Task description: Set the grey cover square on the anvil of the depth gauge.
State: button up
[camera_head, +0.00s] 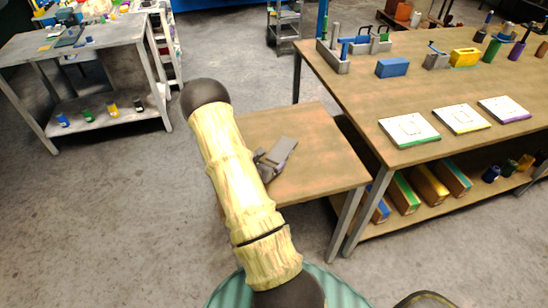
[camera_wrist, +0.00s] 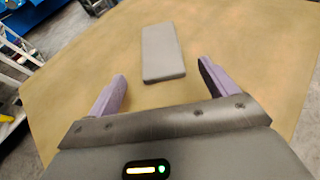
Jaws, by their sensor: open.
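The grey cover (camera_wrist: 163,48) is a flat oblong plate lying on the small brown table. In the wrist view it lies ahead of my gripper (camera_wrist: 162,72), its near end between the lines of the two purple fingers. The fingers are spread and nothing is between them that I can tell is held. In the head view the cover (camera_head: 284,147) lies just beyond my gripper (camera_head: 272,166), partly hidden by it. On the long table stand a grey fixture with blue and green parts (camera_head: 340,66) and a small grey device with a blue lever (camera_head: 437,60). I cannot tell which is the depth gauge.
The small table (camera_head: 320,165) is otherwise bare. The long table (camera_head: 370,105) at right carries a blue block (camera_head: 392,67), a yellow block (camera_head: 465,57) and several white plates with coloured edges (camera_head: 408,129). A grey workbench (camera_head: 105,45) stands at left across open floor.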

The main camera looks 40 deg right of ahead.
jog(key=v, duration=0.4)
jog(key=shift+a, duration=0.1)
jog(key=shift+r, duration=0.1)
dwell(0.5)
jog(key=shift+s+a+r+m, duration=0.1)
jog(key=shift+s+r+m, duration=0.15)
jog(key=shift+r+m, duration=0.05)
jog(key=s+a+r+m+g+y, duration=0.55)
jog(key=s+a+r+m, duration=0.25)
jog(key=s+a+m, duration=0.25)
jog(key=a+r+m+t+y, duration=0.2)
jog(key=a+m, duration=0.3)
jog(key=a, duration=0.4)
jog(key=w+a+r+m+t+y, duration=0.1)
jog(key=a+r+m+y, duration=0.4)
jog(key=a, duration=0.5)
jog(key=shift+t, duration=0.75)
